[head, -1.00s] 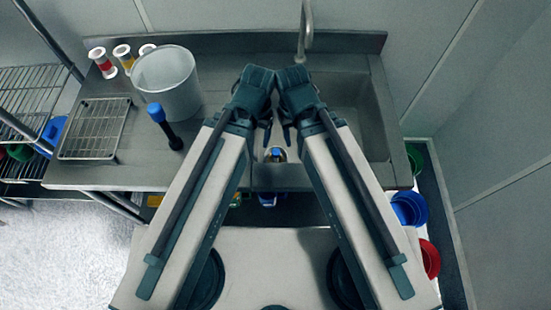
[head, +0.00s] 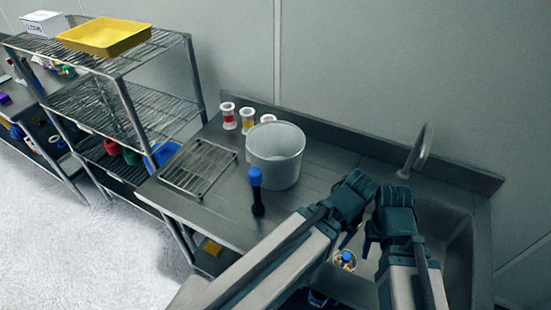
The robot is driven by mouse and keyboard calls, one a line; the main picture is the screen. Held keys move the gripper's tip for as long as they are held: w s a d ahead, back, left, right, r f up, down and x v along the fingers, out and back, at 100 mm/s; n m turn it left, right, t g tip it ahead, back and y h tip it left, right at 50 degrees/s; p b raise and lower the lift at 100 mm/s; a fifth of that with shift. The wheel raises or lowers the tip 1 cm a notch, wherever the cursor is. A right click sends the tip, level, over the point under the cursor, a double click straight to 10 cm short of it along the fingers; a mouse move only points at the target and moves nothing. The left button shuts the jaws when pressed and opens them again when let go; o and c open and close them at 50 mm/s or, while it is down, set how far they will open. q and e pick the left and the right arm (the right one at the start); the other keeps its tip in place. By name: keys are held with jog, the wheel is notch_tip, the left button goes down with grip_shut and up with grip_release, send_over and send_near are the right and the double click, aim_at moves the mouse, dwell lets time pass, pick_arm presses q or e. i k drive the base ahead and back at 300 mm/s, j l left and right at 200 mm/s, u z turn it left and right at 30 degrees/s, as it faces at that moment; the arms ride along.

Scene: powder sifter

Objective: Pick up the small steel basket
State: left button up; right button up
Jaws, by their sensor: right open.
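I cannot tell for sure which thing is the small steel basket. A small round metallic thing (head: 343,262) with blue and yellow in it shows in the gap between my forearms, at the sink, partly hidden by them. My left gripper (head: 348,238) points down above and beside it; its fingers are mostly hidden, so its opening does not show. My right gripper (head: 369,238) is open, close to the left one and near the sink's left side. Neither gripper is seen touching the round thing.
A steel counter (head: 225,215) carries a flat wire rack (head: 198,168), a grey bucket (head: 275,160), a blue-topped black tool (head: 257,195) and several small jars (head: 229,118). A faucet (head: 418,150) rises behind the sink (head: 460,240). Wire shelving with a yellow tray (head: 105,35) stands left.

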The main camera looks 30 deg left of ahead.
aim_at(346, 259)
jog(key=k+l+z, duration=0.2)
jog(key=k, duration=0.45)
jog(key=j+z, duration=0.1)
jog(key=z, duration=1.3)
jog(key=k+j, duration=0.1)
jog(key=j, duration=0.95)
jog(key=k+z, duration=0.05)
